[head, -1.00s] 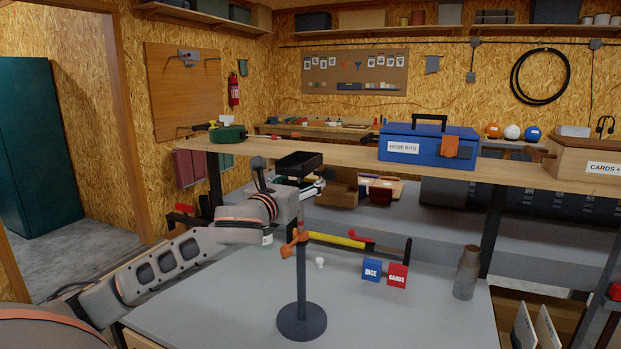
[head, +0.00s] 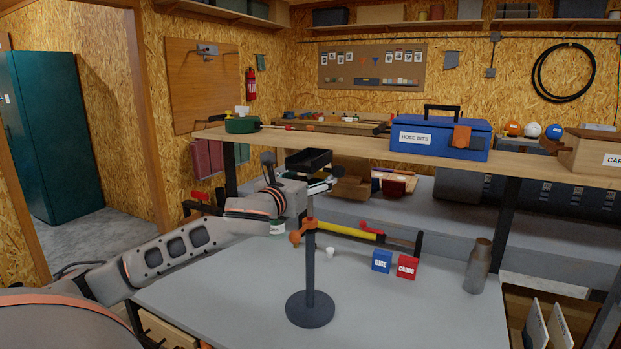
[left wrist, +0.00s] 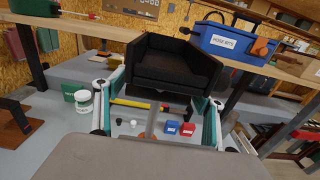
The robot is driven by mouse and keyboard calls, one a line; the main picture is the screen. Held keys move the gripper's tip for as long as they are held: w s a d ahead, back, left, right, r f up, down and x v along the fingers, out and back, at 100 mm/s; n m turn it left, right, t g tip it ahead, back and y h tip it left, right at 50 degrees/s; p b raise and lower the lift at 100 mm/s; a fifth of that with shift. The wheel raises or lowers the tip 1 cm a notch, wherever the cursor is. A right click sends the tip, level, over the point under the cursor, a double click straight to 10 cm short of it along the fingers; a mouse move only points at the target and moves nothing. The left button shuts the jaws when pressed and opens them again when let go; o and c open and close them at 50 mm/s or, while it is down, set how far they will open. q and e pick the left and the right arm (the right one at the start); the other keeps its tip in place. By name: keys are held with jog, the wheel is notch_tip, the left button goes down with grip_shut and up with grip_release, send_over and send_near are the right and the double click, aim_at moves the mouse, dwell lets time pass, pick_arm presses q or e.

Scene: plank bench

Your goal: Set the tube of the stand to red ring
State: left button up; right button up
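The stand has a round dark base (head: 310,309) on the grey bench and an upright tube (head: 310,270). An orange collar (head: 296,238) is near the outer tube's top. A thin lighter tube rises above it to a black tray (head: 308,160). My left gripper (head: 326,186) is just below the tray, beside the thin tube. In the left wrist view its two teal fingers (left wrist: 160,115) are wide apart, with the tray (left wrist: 172,65) beyond them and part of the tube between. No red ring can be made out on the tube. My right gripper is not in view.
A yellow-and-black bar tool (head: 348,232) with red parts lies behind the stand. Blue (head: 381,261) and red (head: 407,266) boxes, a white knob (head: 330,252) and a grey bottle (head: 478,266) are to the right. A raised shelf (head: 370,147) runs behind. The front bench is clear.

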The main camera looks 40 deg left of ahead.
pick_arm(q)
jog(key=v, duration=0.7)
jog(key=shift+s, duration=0.25)
jog(key=shift+f, duration=0.1)
dwell(0.7)
